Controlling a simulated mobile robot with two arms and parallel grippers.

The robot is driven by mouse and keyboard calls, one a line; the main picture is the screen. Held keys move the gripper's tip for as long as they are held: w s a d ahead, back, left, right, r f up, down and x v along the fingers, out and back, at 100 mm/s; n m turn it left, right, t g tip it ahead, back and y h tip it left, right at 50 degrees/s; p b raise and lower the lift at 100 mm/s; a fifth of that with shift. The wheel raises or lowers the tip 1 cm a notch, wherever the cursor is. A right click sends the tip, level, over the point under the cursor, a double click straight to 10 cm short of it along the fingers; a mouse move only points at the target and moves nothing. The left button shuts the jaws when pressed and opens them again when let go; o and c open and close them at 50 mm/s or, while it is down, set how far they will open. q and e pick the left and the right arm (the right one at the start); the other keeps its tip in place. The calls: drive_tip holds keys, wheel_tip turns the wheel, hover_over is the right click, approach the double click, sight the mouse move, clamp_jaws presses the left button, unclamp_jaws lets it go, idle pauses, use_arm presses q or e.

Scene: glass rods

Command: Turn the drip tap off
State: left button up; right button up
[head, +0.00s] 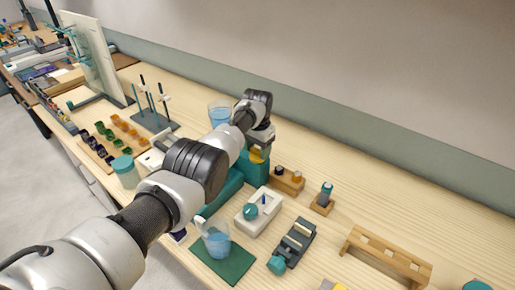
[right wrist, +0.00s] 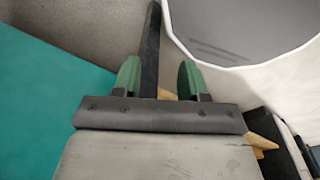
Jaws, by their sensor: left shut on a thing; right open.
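My left arm crosses the head view, and its gripper (head: 258,154) points down at the top of a teal stand (head: 257,171). The gripper is shut on what seems to be the drip tap, which the wrist and arm mostly hide. A yellow piece shows at the fingertips; I cannot tell whether it is finger or tap handle. Whether the tap is on or off cannot be seen. My right gripper (right wrist: 158,80) is open and empty in the right wrist view, its green fingers apart.
A glass of blue liquid (head: 216,241) stands on a green mat (head: 238,264) beside my left arm. Another blue-filled glass (head: 219,113) is behind the arm. A white block (head: 262,220), a dark rack (head: 297,240) and a wooden rack (head: 388,254) stand to the right.

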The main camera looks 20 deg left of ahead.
sight(258, 149)
use_arm(q)
drive_tip(key=o, duration=0.9)
drive_tip(key=shift+r, duration=0.1)
drive_tip(key=shift+r, duration=0.3)
wheel_tip(258, 149, up, 3)
drive_tip(key=shift+w+f+p, duration=0.1)
drive_tip(key=shift+f+p, duration=0.05)
drive_tip(key=shift+p, duration=0.5)
wheel_tip(258, 149, up, 7)
drive_tip(key=shift+r+b, duration=0.2)
drive_tip(key=shift+b, duration=0.45)
